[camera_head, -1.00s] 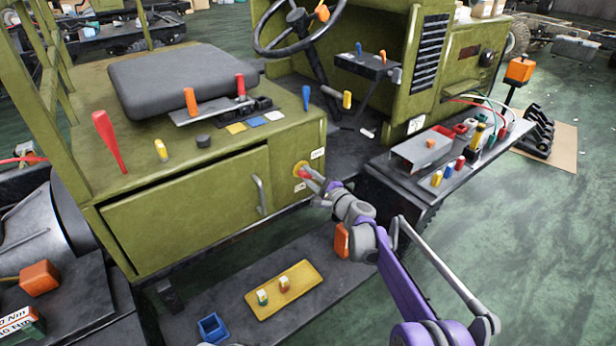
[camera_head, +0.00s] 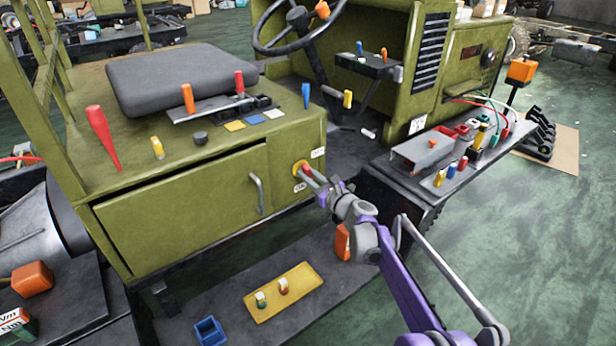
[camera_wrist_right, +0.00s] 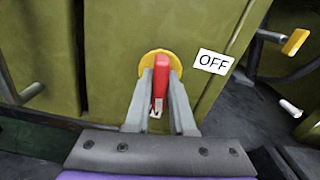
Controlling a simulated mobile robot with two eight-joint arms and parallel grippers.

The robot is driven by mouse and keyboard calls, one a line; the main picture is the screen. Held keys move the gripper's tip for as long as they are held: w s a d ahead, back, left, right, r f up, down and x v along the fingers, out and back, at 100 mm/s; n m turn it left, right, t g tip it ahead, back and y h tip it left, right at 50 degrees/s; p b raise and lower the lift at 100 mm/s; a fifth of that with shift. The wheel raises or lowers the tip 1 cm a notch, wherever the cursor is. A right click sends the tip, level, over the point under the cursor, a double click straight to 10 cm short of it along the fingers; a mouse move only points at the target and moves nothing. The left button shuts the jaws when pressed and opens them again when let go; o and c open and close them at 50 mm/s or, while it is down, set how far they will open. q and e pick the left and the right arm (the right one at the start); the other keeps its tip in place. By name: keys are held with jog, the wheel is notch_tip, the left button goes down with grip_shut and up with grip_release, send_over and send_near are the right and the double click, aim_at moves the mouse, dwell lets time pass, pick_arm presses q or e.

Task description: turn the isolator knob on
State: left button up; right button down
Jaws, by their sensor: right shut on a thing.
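The isolator knob (camera_head: 307,170) is a red handle on a round yellow plate (camera_head: 297,168), on the green chassis panel right of the cabinet door. In the right wrist view the red knob (camera_wrist_right: 160,88) stands upright in front of the yellow plate (camera_wrist_right: 150,66). A white label reading OFF (camera_wrist_right: 212,62) is right of the plate there. My right gripper (camera_head: 311,172) is at the knob, with its two grey fingers shut on the red handle from both sides. The fingers partly cover the plate. My left gripper is not in view.
A cabinet door handle (camera_head: 257,194) stands out left of the knob. A grey shelf (camera_head: 458,178) with several coloured items is at the right. Below, a yellow tray (camera_head: 300,294) and a blue bin (camera_head: 210,331) sit on a dark step. Green floor is open at the right.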

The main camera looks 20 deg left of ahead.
jog(key=shift+m, duration=0.9)
jog(key=c, duration=0.8)
grip_release()
jog(key=shift+d, duration=0.1)
jog(key=v, duration=1)
jog(key=shift+s+d, duration=0.2)
jog(key=shift+s, duration=0.1)
